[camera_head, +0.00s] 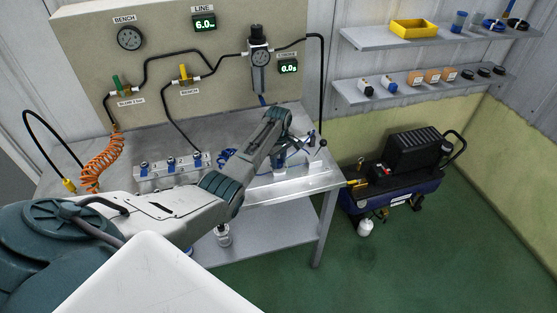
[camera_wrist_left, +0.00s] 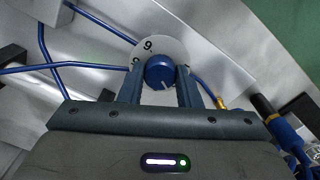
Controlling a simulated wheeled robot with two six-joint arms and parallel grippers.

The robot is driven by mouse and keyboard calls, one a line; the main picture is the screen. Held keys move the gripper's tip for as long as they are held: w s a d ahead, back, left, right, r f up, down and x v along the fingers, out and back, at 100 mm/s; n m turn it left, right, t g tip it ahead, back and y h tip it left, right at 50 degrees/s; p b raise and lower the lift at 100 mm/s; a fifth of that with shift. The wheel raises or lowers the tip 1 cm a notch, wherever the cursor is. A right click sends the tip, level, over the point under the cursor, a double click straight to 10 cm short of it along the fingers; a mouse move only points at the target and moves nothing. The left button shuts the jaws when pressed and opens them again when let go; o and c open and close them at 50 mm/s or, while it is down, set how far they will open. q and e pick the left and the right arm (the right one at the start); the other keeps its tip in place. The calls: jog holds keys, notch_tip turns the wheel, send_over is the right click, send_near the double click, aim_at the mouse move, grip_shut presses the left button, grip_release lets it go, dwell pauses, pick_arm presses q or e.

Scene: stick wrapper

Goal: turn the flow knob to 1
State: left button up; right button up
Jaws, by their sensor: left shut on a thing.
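The flow knob (camera_wrist_left: 160,72) is a round blue knob with a light pointer mark, in front of a pale dial disc (camera_wrist_left: 165,46). A printed digit, which looks like a 9, shows at the disc's upper left, and another is partly hidden. My left gripper (camera_wrist_left: 158,88) has one finger on each side of the knob and is shut on it. In the head view the left arm reaches over the bench to the right end, where its wrist hides the knob. My right gripper is in neither view.
The metal bench (camera_head: 215,185) carries a block with several blue fittings (camera_head: 170,165). The back panel holds a LINE display (camera_head: 204,23) reading 6.0 and another display (camera_head: 288,67) reading about 0.0. A compressor (camera_head: 400,175) stands right of the bench. Blue hoses run near the gripper.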

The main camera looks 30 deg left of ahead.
pick_arm(q)
jog(key=n, duration=0.6)
jog(key=shift+r, duration=0.1)
jog(key=n, duration=0.3)
jog(key=shift+n, duration=1.2)
jog(key=o, duration=1)
jog(key=shift+c, duration=0.2)
